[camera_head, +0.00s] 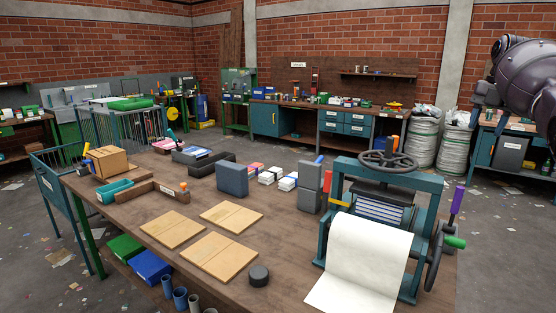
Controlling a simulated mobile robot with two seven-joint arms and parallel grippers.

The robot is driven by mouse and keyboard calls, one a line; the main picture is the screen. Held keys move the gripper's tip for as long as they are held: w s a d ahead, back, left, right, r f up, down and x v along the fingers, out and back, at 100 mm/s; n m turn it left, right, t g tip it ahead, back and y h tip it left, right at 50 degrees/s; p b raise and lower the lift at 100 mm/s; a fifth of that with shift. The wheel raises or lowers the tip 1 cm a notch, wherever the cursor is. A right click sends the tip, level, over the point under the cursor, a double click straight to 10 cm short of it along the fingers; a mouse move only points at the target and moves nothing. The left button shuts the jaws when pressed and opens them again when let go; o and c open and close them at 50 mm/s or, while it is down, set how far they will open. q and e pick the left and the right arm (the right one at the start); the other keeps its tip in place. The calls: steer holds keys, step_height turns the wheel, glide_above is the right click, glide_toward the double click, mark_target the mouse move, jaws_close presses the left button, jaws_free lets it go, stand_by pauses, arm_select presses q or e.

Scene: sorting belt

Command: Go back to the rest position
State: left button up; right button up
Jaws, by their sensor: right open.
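My right gripper (482,98) shows at the upper right edge, at the end of my dark purple-grey arm. It is open, and I see nothing held in it. It is raised and well apart from the wooden table (190,222), to the right of the machine on it. The arm runs out of the picture on the right. My left arm and gripper are not in view.
A teal press (428,190) with a handwheel and a white paper sheet (365,262) stands at the table's right. Tan boards (220,256), grey blocks (232,180) and a cardboard box (108,163) lie on the table.

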steer(key=s+d+r+m, duration=0.25)
steer(key=s+d, duration=0.25)
steer(key=d, duration=0.5)
steer(key=d+f+m+t+h, duration=0.1)
steer(key=d+f+m+h, duration=0.2)
steer(key=d+f, duration=0.3)
steer(key=d+f+m+h, duration=0.3)
steer(key=d+f, duration=0.1)
steer(key=f, duration=0.5)
steer(key=s+f+m+t+h, duration=0.2)
steer(key=s+f, duration=0.2)
steer(key=f, duration=0.7)
steer(key=s+f+m+t+h, duration=0.2)
steer(key=s+f, duration=0.2)
steer(key=f, duration=0.7)
steer(key=s+a+f+t+y, duration=0.3)
steer(key=s+a+f, duration=0.5)
steer(key=s+f, duration=0.45)
steer(key=s+a+f+m+y, duration=0.3)
steer(key=s+a+m+y, duration=0.15)
steer(key=s+a, duration=1.2)
steer(key=a+f+m+t, duration=0.1)
steer(key=a+m, duration=0.3)
steer(key=a, duration=0.5)
steer(key=s+a+f+m+t+y, duration=0.1)
steer(key=a+f+m, duration=0.3)
steer(key=a, duration=0.4)
steer(key=shift+a, duration=0.35)
